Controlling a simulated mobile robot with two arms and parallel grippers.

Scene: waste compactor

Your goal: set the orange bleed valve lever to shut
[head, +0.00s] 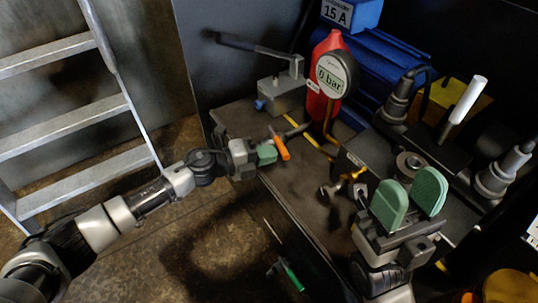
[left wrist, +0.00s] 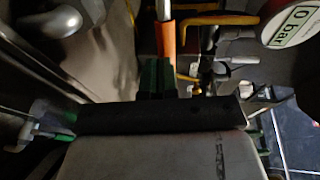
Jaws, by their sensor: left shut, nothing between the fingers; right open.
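The orange bleed valve lever (head: 280,145) points down toward the near side of the bench in the head view, close to the bench's left edge. In the left wrist view the orange grip (left wrist: 166,38) stands straight above the fingertips. My left gripper (head: 266,154) has its green fingers together, just left of the orange grip, with nothing between them; the fingers also show in the left wrist view (left wrist: 157,78). I cannot tell whether they touch the lever. My right gripper (head: 410,197) is open and empty above the bench's right part, its green pads apart.
A pressure gauge (head: 333,77) reading 0 bar stands behind the lever, before a red cylinder (head: 323,50). A grey block with a long handle (head: 282,95) is at the back left. A green-handled lever (head: 291,276) is at the front. A ladder (head: 75,100) stands left.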

